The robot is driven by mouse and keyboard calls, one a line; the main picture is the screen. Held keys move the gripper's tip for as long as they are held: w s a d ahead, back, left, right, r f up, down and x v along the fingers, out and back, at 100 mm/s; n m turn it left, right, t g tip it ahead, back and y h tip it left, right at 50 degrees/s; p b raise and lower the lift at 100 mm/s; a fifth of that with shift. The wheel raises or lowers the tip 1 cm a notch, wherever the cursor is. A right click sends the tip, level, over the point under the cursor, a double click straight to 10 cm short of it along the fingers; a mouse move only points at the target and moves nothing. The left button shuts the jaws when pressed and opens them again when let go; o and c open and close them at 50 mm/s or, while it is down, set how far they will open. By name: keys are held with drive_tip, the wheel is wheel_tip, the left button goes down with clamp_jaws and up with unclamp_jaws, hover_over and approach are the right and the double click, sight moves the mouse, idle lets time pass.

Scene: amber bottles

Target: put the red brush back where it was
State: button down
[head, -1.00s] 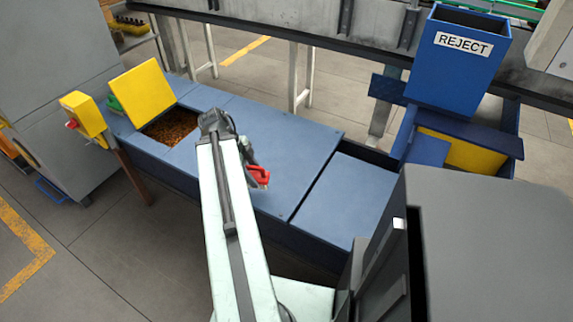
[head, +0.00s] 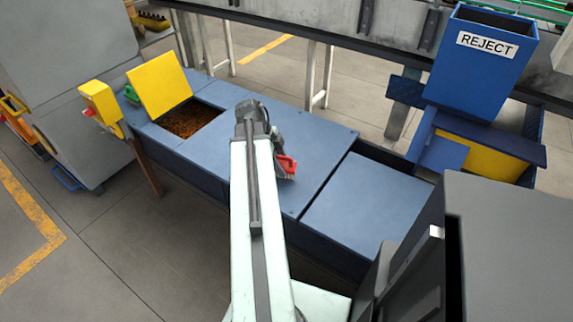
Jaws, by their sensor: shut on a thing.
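The red brush (head: 288,165) shows just right of my arm's end, over the blue bench top (head: 325,150). My gripper (head: 281,173) is shut on it, though my arm hides much of the fingers and part of the brush. I cannot tell whether the brush touches the bench top or hangs above it.
A yellow lid (head: 160,87) stands open beside a bin of brown bits (head: 191,119) at the bench's left. A yellow box (head: 101,103) on a post stands further left. A blue REJECT bin (head: 480,65) stands at the back right. The right bench section (head: 367,203) is clear.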

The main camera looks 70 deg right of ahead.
wheel_tip(320, 180, down, 2)
drive_tip(key=shift+s+f+b, duration=0.1)
drive_tip(key=shift+b, duration=0.3)
drive_tip(key=shift+r, duration=0.3)
drive_tip(key=shift+f, duration=0.2)
drive_tip(key=c, duration=0.7)
unclamp_jaws()
drive_tip(key=shift+r, duration=0.1)
drive_tip(key=p+v, duration=1.1)
drive_tip(key=v, duration=0.1)
drive_tip(key=shift+p, duration=0.3)
